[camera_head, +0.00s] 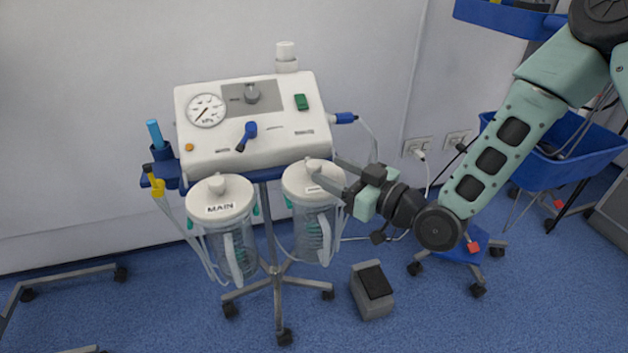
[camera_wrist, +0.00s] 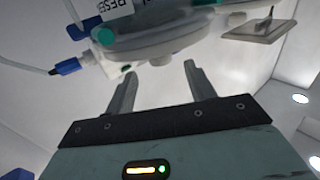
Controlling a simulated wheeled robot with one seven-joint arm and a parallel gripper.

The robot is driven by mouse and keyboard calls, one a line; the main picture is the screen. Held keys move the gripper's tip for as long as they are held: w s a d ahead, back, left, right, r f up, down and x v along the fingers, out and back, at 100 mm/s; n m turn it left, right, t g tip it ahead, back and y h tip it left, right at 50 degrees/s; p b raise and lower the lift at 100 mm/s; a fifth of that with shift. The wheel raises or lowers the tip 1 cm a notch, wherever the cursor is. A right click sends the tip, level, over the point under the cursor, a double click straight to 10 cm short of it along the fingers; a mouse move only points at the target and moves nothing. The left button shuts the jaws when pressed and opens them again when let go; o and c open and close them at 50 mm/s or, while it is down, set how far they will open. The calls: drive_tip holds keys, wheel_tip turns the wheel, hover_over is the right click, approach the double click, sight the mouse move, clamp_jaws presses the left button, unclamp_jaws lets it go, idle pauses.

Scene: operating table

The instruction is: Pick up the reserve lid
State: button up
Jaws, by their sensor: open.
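The reserve lid (camera_head: 297,183) is a white round cap with a raised knob on the right-hand clear jar (camera_head: 312,232) of the suction unit. In the wrist view the lid (camera_wrist: 165,32) fills the upper middle, with a label beginning "RESE" at its upper left. My gripper (camera_head: 333,171) is at the right side of the lid, its fingers reaching toward the knob. In the wrist view my gripper (camera_wrist: 161,70) has its two fingers apart with nothing clearly between them. Whether a finger touches the lid cannot be told. The fingers partly hide the lid's right side.
The MAIN lid (camera_head: 220,203) sits on the left jar close by. The white console (camera_head: 250,152) with gauge and knobs stands just behind. Tubes hang around the jars. A grey foot pedal (camera_head: 372,289) lies on the blue floor. A blue bin (camera_head: 560,160) is at the right.

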sight(320, 167)
drive_tip(key=shift+b+x, duration=0.4)
drive_tip(key=shift+x, duration=2.35)
drive_tip(key=c, duration=1.1)
